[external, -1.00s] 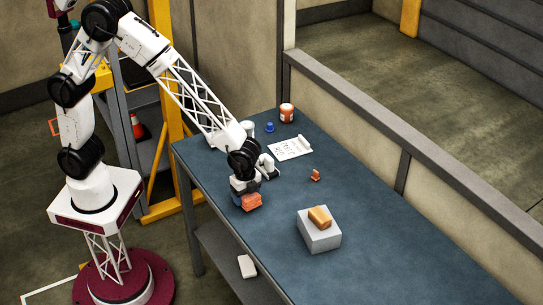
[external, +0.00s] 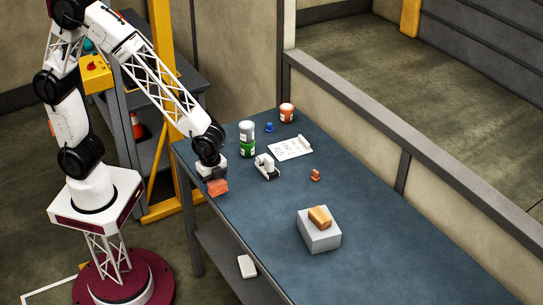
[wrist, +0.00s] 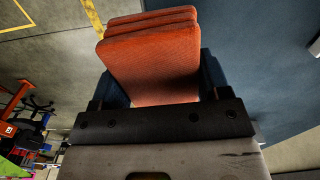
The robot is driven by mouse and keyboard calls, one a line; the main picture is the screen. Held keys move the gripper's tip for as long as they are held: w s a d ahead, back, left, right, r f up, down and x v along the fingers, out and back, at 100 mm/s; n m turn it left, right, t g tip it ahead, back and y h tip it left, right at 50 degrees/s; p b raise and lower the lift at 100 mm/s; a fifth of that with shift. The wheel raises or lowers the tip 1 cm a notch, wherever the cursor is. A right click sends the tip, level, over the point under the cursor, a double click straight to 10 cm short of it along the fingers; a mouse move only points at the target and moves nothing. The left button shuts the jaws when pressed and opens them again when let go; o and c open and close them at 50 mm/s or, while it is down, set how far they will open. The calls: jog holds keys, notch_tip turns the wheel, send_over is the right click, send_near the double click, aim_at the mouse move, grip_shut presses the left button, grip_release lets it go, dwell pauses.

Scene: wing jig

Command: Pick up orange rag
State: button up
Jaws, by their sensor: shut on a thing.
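The orange rag (external: 217,187) is a folded, layered block of cloth at the left edge of the blue table. It fills the middle of the wrist view (wrist: 152,72), with its folds showing at the far end. My gripper (external: 214,179) is shut on the rag, a blue-grey finger on each side of it. In the wrist view, the floor shows beyond the rag on the left and the table on the right. The rag appears to be raised at the table's edge; its exact height is hard to tell.
Farther off are a white paper (external: 290,149), a blue object (external: 270,127), an orange jar (external: 287,113), a small orange piece (external: 315,175) and a grey box (external: 319,235) with a tan block on top.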

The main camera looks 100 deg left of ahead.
jog(key=shift+s+a+r, duration=0.1)
jog(key=shift+s+r, duration=0.1)
jog(key=shift+s, duration=1.75)
